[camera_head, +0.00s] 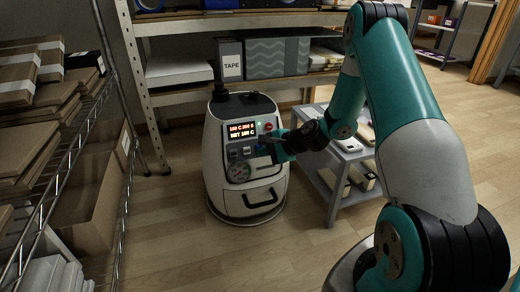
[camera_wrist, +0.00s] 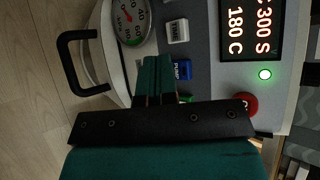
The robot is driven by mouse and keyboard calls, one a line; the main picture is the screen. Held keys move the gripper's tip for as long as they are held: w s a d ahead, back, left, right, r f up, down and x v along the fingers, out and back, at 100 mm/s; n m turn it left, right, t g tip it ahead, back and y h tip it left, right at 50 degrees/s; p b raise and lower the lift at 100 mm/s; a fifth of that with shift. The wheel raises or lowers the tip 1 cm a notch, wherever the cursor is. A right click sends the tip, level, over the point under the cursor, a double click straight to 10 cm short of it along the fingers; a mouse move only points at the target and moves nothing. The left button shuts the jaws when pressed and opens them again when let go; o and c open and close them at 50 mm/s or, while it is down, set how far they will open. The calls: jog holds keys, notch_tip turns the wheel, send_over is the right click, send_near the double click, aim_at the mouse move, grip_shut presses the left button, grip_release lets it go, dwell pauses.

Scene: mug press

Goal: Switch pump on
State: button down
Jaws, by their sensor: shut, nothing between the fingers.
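The machine (camera_head: 225,190) is a rounded white body with a grey control panel, standing on the floor. Its blue switch marked PUMP (camera_wrist: 183,70) shows in the wrist view, right beside my fingers and partly hidden by them. My gripper (camera_wrist: 153,62) is shut and empty, with its teal fingers over the panel. I cannot tell whether they touch the switch. In the head view my gripper (camera_head: 268,141) reaches the panel from the right. A small green patch (camera_wrist: 186,98) shows beside the PUMP switch, partly hidden.
A white switch (camera_wrist: 177,30), a round gauge (camera_wrist: 130,20), a red button (camera_wrist: 245,103), a lit green lamp (camera_wrist: 265,74) and a display (camera_wrist: 250,30) reading 300 S and 180 C share the panel. A grey side table (camera_head: 340,152) stands right of the machine; a wire shelf (camera_head: 122,215) stands left.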

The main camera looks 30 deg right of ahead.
jog(key=shift+w, duration=0.1)
dwell(0.3)
jog(key=shift+w+d+p, duration=0.1)
jog(key=shift+w+p, duration=0.2)
jog(key=shift+w, duration=0.05)
jog(key=shift+w+d+f, duration=0.15)
jog(key=shift+w+f, duration=0.05)
jog(key=shift+w, duration=0.25)
dwell(0.6)
jog(key=shift+s, duration=0.1)
jog(key=shift+s+a+r+p, duration=0.15)
jog(key=shift+s+p, duration=0.2)
jog(key=shift+s, duration=0.05)
jog(key=shift+s+a+r+p, duration=0.1)
jog(key=shift+s+p, duration=0.25)
jog(key=shift+s, duration=0.05)
jog(key=shift+s, duration=0.1)
jog(key=s, duration=0.1)
jog(key=s+a+r+p, duration=0.1)
jog(key=s, duration=0.3)
jog(key=shift+s+a+r+p, duration=0.2)
jog(key=shift+a+p, duration=0.1)
jog(key=shift+a, duration=0.05)
